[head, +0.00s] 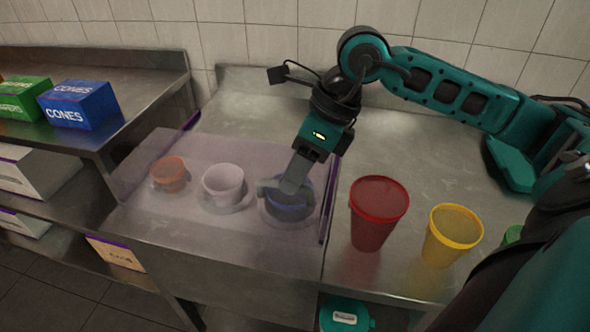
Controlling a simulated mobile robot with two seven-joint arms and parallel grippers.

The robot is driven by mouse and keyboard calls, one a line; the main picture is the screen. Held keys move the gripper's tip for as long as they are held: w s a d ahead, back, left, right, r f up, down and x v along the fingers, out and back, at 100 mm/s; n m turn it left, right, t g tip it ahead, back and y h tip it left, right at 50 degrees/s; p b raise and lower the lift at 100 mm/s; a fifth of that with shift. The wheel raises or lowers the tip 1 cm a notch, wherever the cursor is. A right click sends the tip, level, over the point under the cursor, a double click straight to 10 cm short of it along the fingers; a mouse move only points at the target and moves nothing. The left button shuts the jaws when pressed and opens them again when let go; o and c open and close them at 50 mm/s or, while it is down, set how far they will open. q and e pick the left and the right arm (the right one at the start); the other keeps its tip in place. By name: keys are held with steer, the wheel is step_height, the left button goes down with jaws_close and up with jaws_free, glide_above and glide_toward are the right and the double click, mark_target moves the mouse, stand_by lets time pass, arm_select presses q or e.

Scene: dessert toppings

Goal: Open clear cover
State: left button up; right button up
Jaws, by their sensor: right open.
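The clear cover (150,215) is a see-through, faintly purple sheet with purple side edges. It lies over a section of the steel counter, left of centre in the head view. Through it I see an orange cup (170,175), a white cup (223,183) and a blue cup (290,208). My right gripper (283,188) is open and points down at the right part of the cover, in front of the blue cup in the picture. I cannot tell whether its fingers touch the cover. The gripper partly hides the blue cup. My left gripper is out of view.
A red cup (374,225) and a yellow cup (452,236) stand on the counter right of the cover. Blue (80,105) and green (22,98) cones boxes sit on the left shelf. A tiled wall bounds the back. A teal lidded container (345,317) is below the counter.

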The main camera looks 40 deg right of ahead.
steer(key=shift+a+f, duration=0.15)
steer(key=shift+f, duration=0.2)
steer(key=shift+c, duration=0.3)
jaws_close()
